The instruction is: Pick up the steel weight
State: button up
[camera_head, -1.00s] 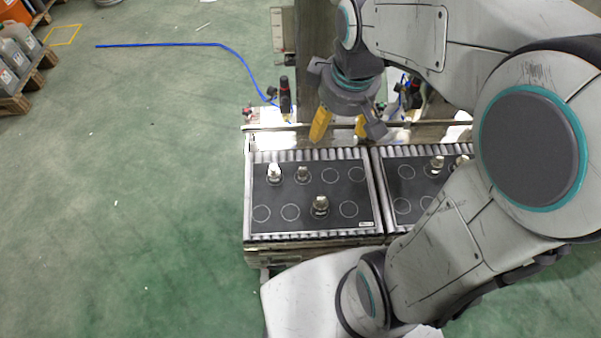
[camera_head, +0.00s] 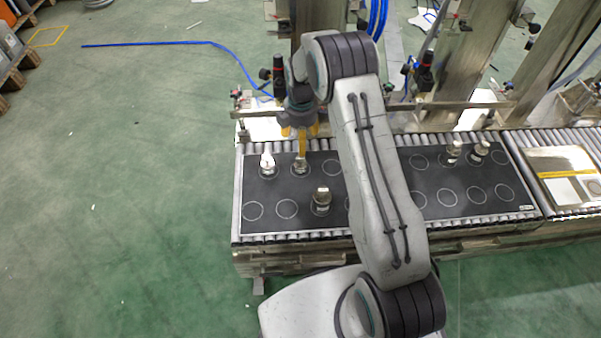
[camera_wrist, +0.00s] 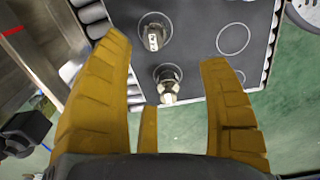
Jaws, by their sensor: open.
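Three small metal pieces stand on the left black mat (camera_head: 270,190): a bright silvery one (camera_head: 267,164) at back left, a duller grey one (camera_head: 299,166) beside it, and one with a pale top (camera_head: 321,200) in front. I cannot tell for sure which is the steel weight. My gripper (camera_head: 300,148), with yellow fingers, points down over the back row, near the grey piece. In the wrist view my gripper (camera_wrist: 165,100) is open and empty. The silvery piece (camera_wrist: 167,85) shows between the fingers, with the grey piece (camera_wrist: 154,37) beyond it.
The right black mat (camera_head: 440,195) carries two more metal pieces (camera_head: 453,150) at the back. Both mats have white circles, several empty. Rollers edge the mats. A rail (camera_head: 390,106), posts and a dark fitting (camera_head: 278,75) stand behind. Green floor lies open at left.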

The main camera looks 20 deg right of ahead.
jog(key=n+b, duration=0.2)
send_over(301, 165)
jog(key=f, duration=0.7)
jog(key=shift+w+a+f, duration=0.2)
jog(key=shift+f, duration=0.2)
jog(key=shift+w+d+f+b, duration=0.15)
jog(key=shift+f+b, duration=0.5)
jog(key=shift+f, duration=1.2)
jog(key=shift+s+d+f+b, duration=0.1)
jog(key=shift+f+b, duration=0.5)
jog(key=shift+f, duration=1.2)
jog(key=shift+c, duration=0.3)
jog(key=c, duration=1.2)
jog(key=shift+c, duration=0.5)
jog(key=shift+w+r, duration=0.1)
jog(key=shift+r, duration=0.15)
